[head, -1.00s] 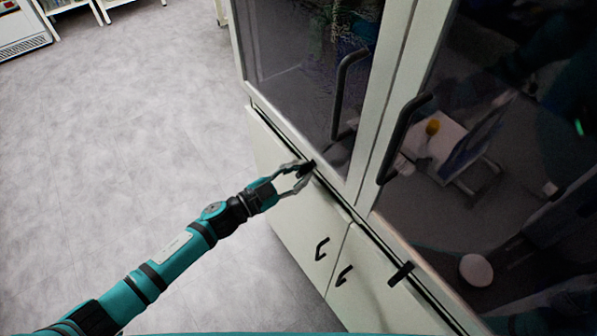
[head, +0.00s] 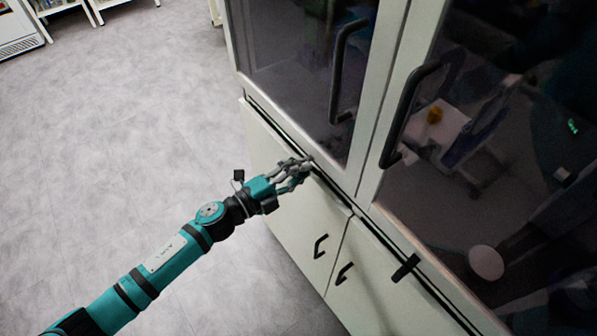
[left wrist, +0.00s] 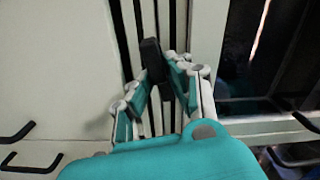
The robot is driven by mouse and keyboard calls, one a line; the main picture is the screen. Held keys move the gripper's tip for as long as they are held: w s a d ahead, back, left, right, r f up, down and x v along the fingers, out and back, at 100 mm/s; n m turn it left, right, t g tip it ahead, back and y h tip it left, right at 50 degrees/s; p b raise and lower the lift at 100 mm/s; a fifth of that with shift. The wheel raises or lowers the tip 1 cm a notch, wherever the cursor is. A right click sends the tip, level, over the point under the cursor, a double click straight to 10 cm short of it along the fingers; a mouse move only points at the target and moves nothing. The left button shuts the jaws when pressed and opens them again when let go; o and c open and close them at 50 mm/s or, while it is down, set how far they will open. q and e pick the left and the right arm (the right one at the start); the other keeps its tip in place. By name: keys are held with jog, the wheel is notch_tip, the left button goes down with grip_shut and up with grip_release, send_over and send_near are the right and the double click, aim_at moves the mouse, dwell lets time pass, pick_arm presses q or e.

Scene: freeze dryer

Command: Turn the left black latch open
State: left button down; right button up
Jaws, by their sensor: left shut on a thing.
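The left black latch (left wrist: 153,60) is a small dark bar at the dark slot between the cabinet's upper and lower parts. In the left wrist view it shows between the fingers, roughly in line with the slot and slightly tilted. My left gripper (head: 299,172) is at the cabinet front, and it also shows in the left wrist view (left wrist: 156,88). Its fingers are shut on the latch, one on each side. In the head view the fingers mostly hide the latch. My right gripper is not in view.
A second black latch (head: 404,268) sits on the slot further right. Long black handles (head: 338,75) (head: 400,115) stand out from the glass doors. Small black handles (head: 320,247) (head: 344,273) are on the lower doors. The grey floor (head: 120,130) to the left is clear.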

pick_arm(q)
jog(key=shift+f+m+b, duration=0.35)
jog(key=shift+m+b, duration=0.2)
jog(key=shift+m, duration=0.75)
jog(key=c, duration=1.3)
grip_release()
jog(key=shift+s, duration=0.1)
jog(key=v, duration=1.2)
